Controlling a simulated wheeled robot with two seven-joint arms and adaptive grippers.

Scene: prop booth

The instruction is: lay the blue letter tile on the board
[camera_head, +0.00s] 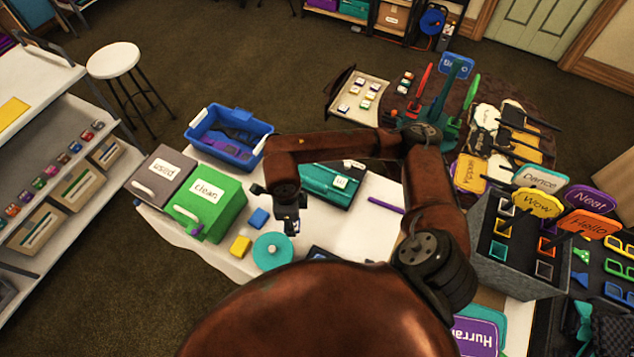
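A pale board (352,103) with several small tiles on it lies at the back, beyond the white table. The tiles are too small to read, and I cannot pick out a blue letter tile for sure. A plain blue block (258,218) lies on the table, with no letter visible on it. My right gripper (291,228) points down over the table, just right of the blue block. A small pale purple spot shows at its fingertips. I cannot tell whether it is open or holds something. My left gripper is out of view.
A yellow block (240,246) and a teal disc (272,251) lie near the gripper. A green "clean" box (208,203), a grey "used" box (163,180) and a blue bin (229,138) stand left. A teal case (332,184) lies behind. Signs crowd the right.

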